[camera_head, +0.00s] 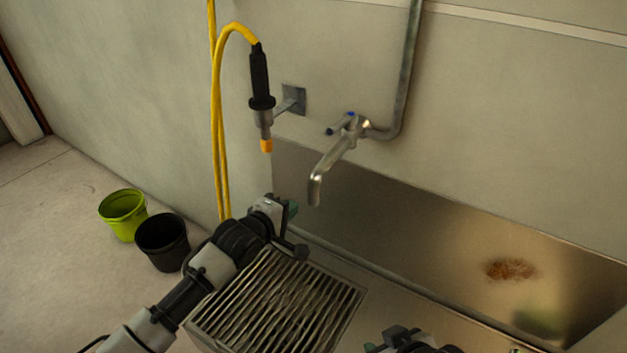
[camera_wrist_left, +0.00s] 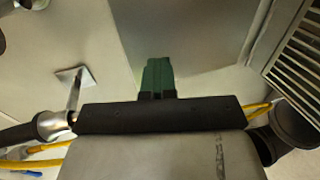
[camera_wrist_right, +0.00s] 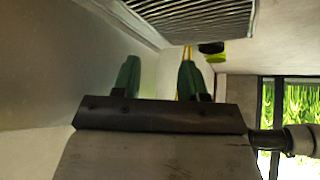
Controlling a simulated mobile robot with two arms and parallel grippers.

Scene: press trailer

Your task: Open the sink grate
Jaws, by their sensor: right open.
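The sink grate (camera_head: 265,309), a metal frame with parallel slats, lies flat and closed at the left end of the sink. It also shows at the top right of the left wrist view (camera_wrist_left: 297,62) and along the top of the right wrist view (camera_wrist_right: 192,16). My left gripper (camera_head: 291,211) is near the grate's back edge, apart from the slats as far as I can tell. Its green fingers (camera_wrist_left: 157,76) are together, with nothing between them. My right gripper (camera_wrist_right: 158,78) has its green fingers apart and empty; in the head view only its top shows, right of the grate.
A tap (camera_head: 330,165) juts from the wall above the sink. A black-handled sprayer (camera_head: 260,85) with a yellow hose (camera_head: 217,120) hangs left of it. Green (camera_head: 122,213) and black (camera_head: 162,243) buckets stand on the floor.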

